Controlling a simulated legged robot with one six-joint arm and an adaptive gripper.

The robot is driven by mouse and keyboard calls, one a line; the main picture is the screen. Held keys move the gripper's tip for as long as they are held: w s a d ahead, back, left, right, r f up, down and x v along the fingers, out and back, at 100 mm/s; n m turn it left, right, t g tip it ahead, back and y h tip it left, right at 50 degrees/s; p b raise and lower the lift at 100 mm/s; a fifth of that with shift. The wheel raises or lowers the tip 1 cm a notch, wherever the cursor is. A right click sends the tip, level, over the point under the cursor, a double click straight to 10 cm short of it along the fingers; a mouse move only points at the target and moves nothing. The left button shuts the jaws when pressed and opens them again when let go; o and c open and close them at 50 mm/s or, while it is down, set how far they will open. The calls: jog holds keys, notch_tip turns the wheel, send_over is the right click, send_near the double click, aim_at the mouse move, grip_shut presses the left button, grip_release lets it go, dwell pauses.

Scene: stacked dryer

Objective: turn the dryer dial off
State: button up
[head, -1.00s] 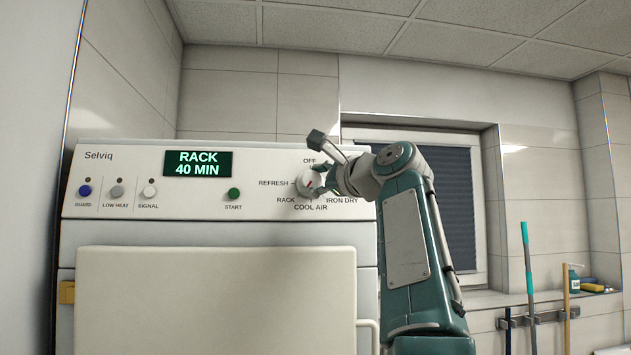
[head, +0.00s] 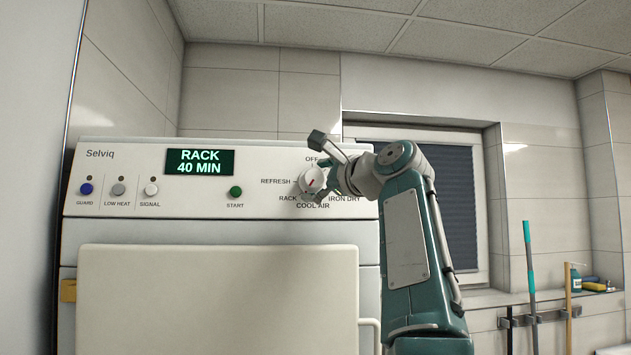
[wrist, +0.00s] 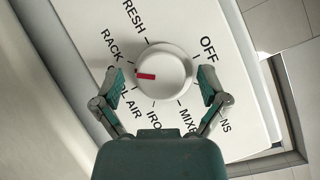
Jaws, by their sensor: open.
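The dryer dial (head: 311,182) is a round white knob with a red mark, on the right of the control panel. It also shows in the wrist view (wrist: 172,68), where its red mark points left, towards the RACK and COOL AIR labels. OFF is printed on the upper right side there. My gripper (wrist: 161,86) is open, with one teal-tipped finger on each side of the dial; I cannot tell whether either touches it. In the head view my gripper (head: 322,158) reaches the dial from the right and partly hides it. The display (head: 199,162) reads RACK 40 MIN.
A green START button (head: 235,191) and several smaller buttons are left of the dial. A large pale door (head: 217,300) is below the panel. A window with a dark blind (head: 445,205) is behind my arm. Poles (head: 530,262) hang at the right wall.

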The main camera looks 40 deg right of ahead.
jog(key=shift+s+r, duration=0.1)
jog(key=shift+s, duration=0.8)
jog(key=s, duration=1)
jog(key=shift+f, duration=0.25)
jog(key=w+a+f+m+t+h, duration=0.3)
jog(key=m+h, duration=0.5)
jog(key=m, duration=0.6)
jog(key=x, duration=0.9)
jog(key=shift+w+a+f, duration=0.15)
jog(key=shift+w, duration=0.2)
